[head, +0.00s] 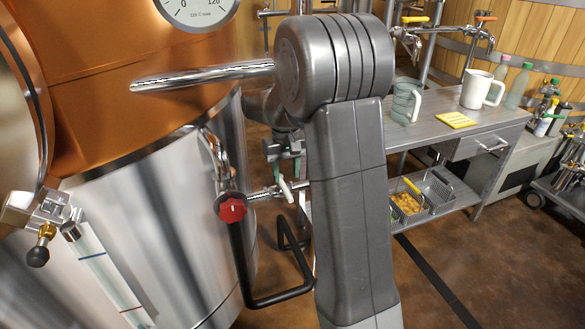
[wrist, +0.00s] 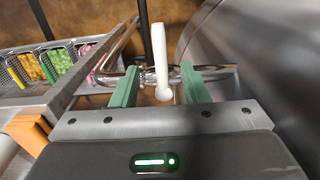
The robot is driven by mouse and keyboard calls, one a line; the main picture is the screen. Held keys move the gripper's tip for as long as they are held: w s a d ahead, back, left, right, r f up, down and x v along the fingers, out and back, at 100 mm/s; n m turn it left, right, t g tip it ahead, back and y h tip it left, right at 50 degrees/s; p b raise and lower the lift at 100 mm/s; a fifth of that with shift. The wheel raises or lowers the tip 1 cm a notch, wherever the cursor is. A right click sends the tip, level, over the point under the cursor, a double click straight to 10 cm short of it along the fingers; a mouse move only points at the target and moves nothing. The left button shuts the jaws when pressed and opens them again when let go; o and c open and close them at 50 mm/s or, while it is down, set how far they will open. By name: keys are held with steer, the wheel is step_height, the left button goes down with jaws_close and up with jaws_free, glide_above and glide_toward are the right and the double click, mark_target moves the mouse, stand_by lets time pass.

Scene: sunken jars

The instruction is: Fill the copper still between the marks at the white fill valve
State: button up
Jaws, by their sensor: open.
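The copper still (head: 105,100) fills the left of the head view, copper above and steel below. A sight tube (head: 108,278) at lower left carries a blue mark (head: 92,256) and a red mark (head: 130,309); I cannot make out a liquid level. The white fill valve's lever (head: 286,189) sits on a pipe right of the still. In the wrist view the white lever (wrist: 160,62) stands between the green fingers of my gripper (wrist: 158,78). The fingers are open, one either side, with gaps visible. In the head view my arm partly hides the gripper.
A red knob (head: 232,209) and a bent black bar (head: 280,297) are close by the white valve. A steel bench (head: 440,127) at right holds a jug (head: 407,100), a white mug (head: 477,90) and bottles. Baskets (head: 409,207) sit on its lower shelf.

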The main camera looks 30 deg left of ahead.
mark_target(287, 190)
step_height(287, 190, down, 5)
steer(key=b, duration=0.4)
steer(key=shift+r, duration=0.1)
steer(key=shift+f+b, duration=0.7)
steer(key=shift+f, duration=0.65)
